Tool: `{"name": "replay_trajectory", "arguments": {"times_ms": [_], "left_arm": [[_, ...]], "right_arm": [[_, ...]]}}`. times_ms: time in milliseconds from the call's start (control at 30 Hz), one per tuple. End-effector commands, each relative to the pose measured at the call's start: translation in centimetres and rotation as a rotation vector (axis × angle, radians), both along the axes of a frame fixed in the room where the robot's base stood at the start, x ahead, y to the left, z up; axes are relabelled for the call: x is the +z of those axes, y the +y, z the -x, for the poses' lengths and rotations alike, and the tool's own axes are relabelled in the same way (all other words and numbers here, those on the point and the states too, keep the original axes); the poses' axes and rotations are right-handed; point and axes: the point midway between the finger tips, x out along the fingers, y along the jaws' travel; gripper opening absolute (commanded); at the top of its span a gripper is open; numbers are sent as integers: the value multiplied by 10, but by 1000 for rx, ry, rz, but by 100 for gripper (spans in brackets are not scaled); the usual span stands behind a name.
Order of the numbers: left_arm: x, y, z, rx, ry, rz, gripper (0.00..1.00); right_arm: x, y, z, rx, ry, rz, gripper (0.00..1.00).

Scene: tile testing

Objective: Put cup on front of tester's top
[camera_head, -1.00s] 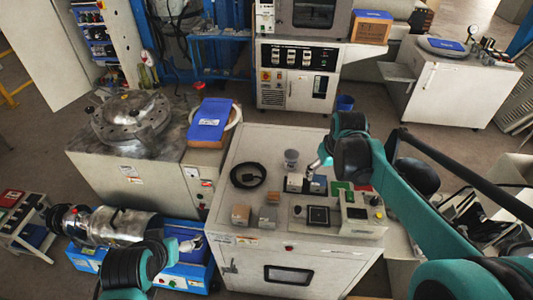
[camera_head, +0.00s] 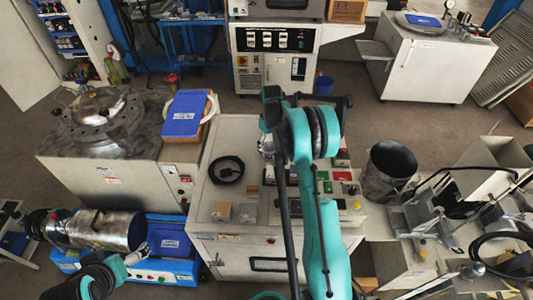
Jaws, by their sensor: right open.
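The cup (camera_head: 265,143) is a small grey shape on the back half of the white tester's top (camera_head: 205,195), partly covered by my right arm. My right gripper (camera_head: 269,154) is at the cup, mostly hidden behind my teal arm; it is open, and I cannot tell whether its fingers touch the cup. My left gripper (camera_head: 137,254) is low at the left, by the metal cylinder; its fingers are too small to read.
A dark metal cylinder (camera_head: 388,170) stands further right. A blue booklet (camera_head: 183,114) lies on the left bench.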

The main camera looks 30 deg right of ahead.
Motion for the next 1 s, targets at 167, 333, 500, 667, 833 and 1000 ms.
{"name": "replay_trajectory", "arguments": {"times_ms": [167,333,500,667,833,1000], "left_arm": [[-13,0,0,0,0,0,100],[-23,0,0,0,0,0,100],[-22,0,0,0,0,0,100],[-22,0,0,0,0,0,100],[-22,0,0,0,0,0,100],[-22,0,0,0,0,0,100]], "right_arm": [[-23,4,-3,1,-1,0,77],[-48,6,-5,0,-1,1,77],[-50,6,-4,0,-1,1,77],[-49,6,-4,0,-1,1,56],[-49,6,-4,0,-1,1,21],[-49,6,-4,0,-1,1,16]]}}
